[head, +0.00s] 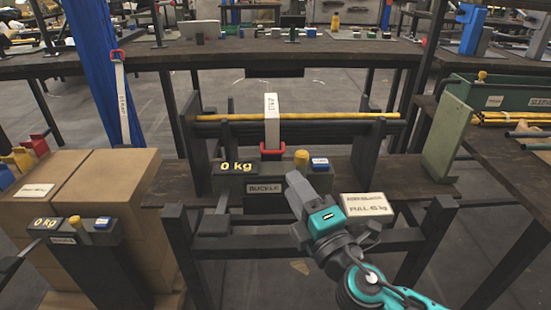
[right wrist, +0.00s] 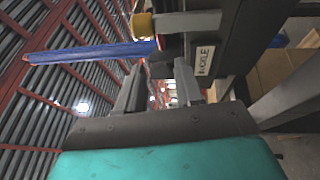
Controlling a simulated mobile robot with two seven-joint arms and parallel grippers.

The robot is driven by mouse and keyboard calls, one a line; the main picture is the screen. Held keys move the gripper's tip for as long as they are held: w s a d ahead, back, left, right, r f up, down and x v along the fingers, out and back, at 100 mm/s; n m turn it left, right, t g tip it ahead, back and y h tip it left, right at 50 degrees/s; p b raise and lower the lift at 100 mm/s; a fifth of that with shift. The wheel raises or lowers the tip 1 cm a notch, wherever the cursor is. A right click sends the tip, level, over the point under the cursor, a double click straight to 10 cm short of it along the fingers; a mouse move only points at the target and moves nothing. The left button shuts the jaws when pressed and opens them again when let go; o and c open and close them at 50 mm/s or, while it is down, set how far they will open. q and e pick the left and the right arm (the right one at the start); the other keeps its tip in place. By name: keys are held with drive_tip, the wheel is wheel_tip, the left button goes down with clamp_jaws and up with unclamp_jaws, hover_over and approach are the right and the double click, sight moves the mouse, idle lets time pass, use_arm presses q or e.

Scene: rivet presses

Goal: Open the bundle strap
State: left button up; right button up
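The bundle strap (head: 271,118) is a white band standing upright around a bundle of yellow and dark rods (head: 340,118). A red buckle (head: 272,150) sits at its lower end, above a dark unit labelled BUCKLE (head: 264,188) with a "0 kg" readout and a yellow knob (head: 301,158). My right gripper (head: 297,186) is in front of this unit, below the knob. In the right wrist view its two fingers (right wrist: 160,88) stand apart with no object visibly held; the knob (right wrist: 141,26) and BUCKLE label (right wrist: 205,61) lie beyond them. My left gripper is not in view.
A card reading PULL 45 kg (head: 367,206) is beside my right gripper. A second "0 kg" unit (head: 80,236) stands at lower left before cardboard boxes (head: 110,180). A red-topped strap (head: 121,100) hangs by a blue cover (head: 94,60). A green bin (head: 500,98) is at right.

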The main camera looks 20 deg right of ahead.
sight(276, 174)
drive_tip(key=w, duration=0.3)
drive_tip(key=w+r, duration=0.1)
drive_tip(key=w, duration=0.2)
drive_tip(key=w+a, duration=0.1)
drive_tip(key=w, duration=0.2)
drive_tip(key=shift+a+r, duration=0.1)
drive_tip(key=shift+r, duration=0.05)
drive_tip(key=shift+c, duration=0.2)
clamp_jaws()
idle(1.0)
